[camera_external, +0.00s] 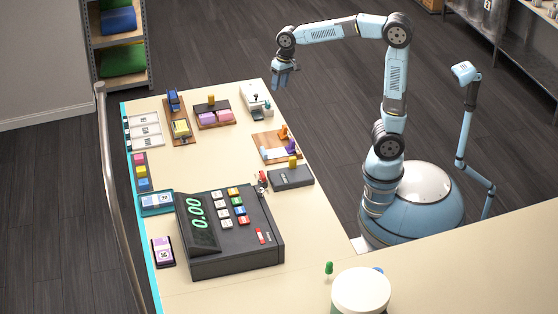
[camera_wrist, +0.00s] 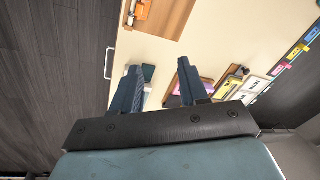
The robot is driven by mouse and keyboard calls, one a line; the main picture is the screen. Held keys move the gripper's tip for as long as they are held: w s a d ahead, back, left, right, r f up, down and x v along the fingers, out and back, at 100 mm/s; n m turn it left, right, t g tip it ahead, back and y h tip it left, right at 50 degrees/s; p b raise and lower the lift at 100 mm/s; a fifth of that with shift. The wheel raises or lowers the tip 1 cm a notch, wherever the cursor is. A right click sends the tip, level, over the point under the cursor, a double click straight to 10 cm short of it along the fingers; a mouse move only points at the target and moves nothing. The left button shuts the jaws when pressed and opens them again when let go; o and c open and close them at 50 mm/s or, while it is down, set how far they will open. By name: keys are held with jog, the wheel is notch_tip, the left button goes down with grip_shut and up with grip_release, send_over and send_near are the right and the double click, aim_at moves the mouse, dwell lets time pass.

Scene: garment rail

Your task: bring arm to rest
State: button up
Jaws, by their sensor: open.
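My gripper (camera_external: 284,82) hangs from my bent arm at the right edge of the counter in the external view, above the far end. In the wrist view its two dark blue fingers (camera_wrist: 157,88) stand apart with nothing between them. The gripper is open and empty. The fingertips point down toward the counter (camera_wrist: 160,55), clear of the things on it as far as I can see.
The cream counter (camera_external: 225,160) holds a cash register (camera_external: 230,235), a dark box (camera_external: 290,178), a wooden board (camera_external: 272,148), a white device (camera_external: 255,99) and several small trays. A round white container (camera_external: 360,292) stands in front. Shelves (camera_external: 120,42) stand at the back left. Dark floor (camera_external: 215,40) is open beyond the counter.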

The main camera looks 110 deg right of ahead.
jog(key=s+a+n+t, duration=0.1)
jog(key=s+a+n, duration=0.3)
jog(key=a, duration=0.4)
jog(key=s+a+f+n+t, duration=0.1)
jog(key=s+a+n, duration=0.3)
jog(key=a, duration=0.5)
jog(key=s+a+n+t, duration=0.1)
jog(key=s+a+n, duration=0.3)
jog(key=s+a, duration=0.3)
jog(key=shift+s+a+f+t, duration=0.15)
jog(key=shift+s+a+t, duration=0.2)
jog(key=shift+a, duration=0.3)
jog(key=shift+c, duration=0.4)
